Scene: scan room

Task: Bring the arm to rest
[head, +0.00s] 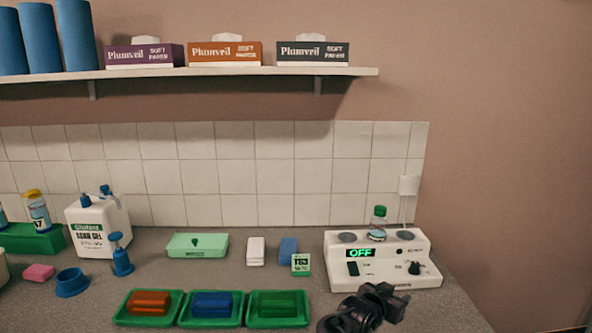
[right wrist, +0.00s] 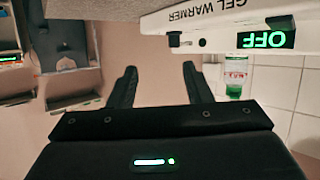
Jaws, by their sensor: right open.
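My right gripper (head: 384,292) is at the bottom of the head view, just in front of the white gel warmer (head: 345,243). In the right wrist view its two dark fingers (right wrist: 158,85) stand apart with nothing between them. The warmer's edge (right wrist: 200,28) shows at the top right there, beyond the fingers, with its display reading OFF. My left gripper is in neither view.
A clear bottle with a green cap (head: 379,224) stands on the warmer. Green trays with an orange (head: 150,302), a blue (head: 212,303) and a green block (head: 278,303) sit left of the gripper. A shelf (head: 230,71) hangs above.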

